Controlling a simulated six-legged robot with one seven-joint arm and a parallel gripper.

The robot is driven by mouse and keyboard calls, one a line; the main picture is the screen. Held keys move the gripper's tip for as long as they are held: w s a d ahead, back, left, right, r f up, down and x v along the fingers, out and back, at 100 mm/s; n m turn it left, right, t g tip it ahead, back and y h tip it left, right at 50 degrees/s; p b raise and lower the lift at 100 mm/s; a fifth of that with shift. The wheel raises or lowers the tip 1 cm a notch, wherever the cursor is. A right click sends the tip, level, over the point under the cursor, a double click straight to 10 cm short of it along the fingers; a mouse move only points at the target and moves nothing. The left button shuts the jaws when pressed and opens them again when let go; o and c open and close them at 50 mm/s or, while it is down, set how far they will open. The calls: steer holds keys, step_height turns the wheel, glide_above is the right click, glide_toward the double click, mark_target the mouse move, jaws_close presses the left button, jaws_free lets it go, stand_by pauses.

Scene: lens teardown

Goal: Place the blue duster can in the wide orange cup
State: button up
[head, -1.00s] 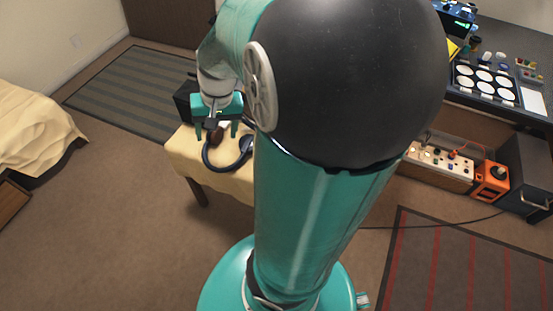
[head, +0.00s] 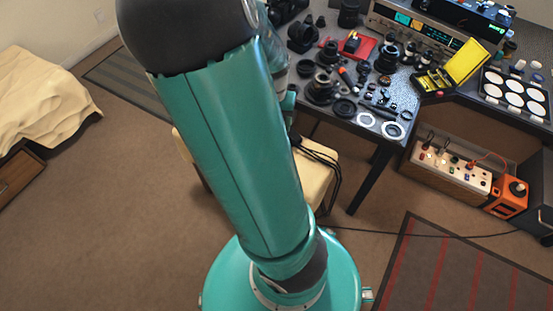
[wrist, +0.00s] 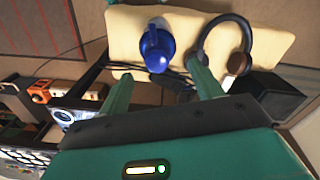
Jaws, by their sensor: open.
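In the head view my own arm hides the gripper and the can. I cannot make out a wide orange cup in either view.
Headphones (wrist: 226,46) lie just right of the can, with a black box (wrist: 272,94) nearby. In the head view a dark desk (head: 345,112) carries several lens parts and a yellow case (head: 452,70).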

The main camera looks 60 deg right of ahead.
step_height(320, 180, down, 2)
steer(key=shift+s+a+f, duration=0.1)
steer(key=shift+s+f, duration=0.05)
steer(key=f, duration=0.5)
steer(key=shift+s+f, duration=0.2)
steer(key=shift+f, duration=0.1)
jaws_close()
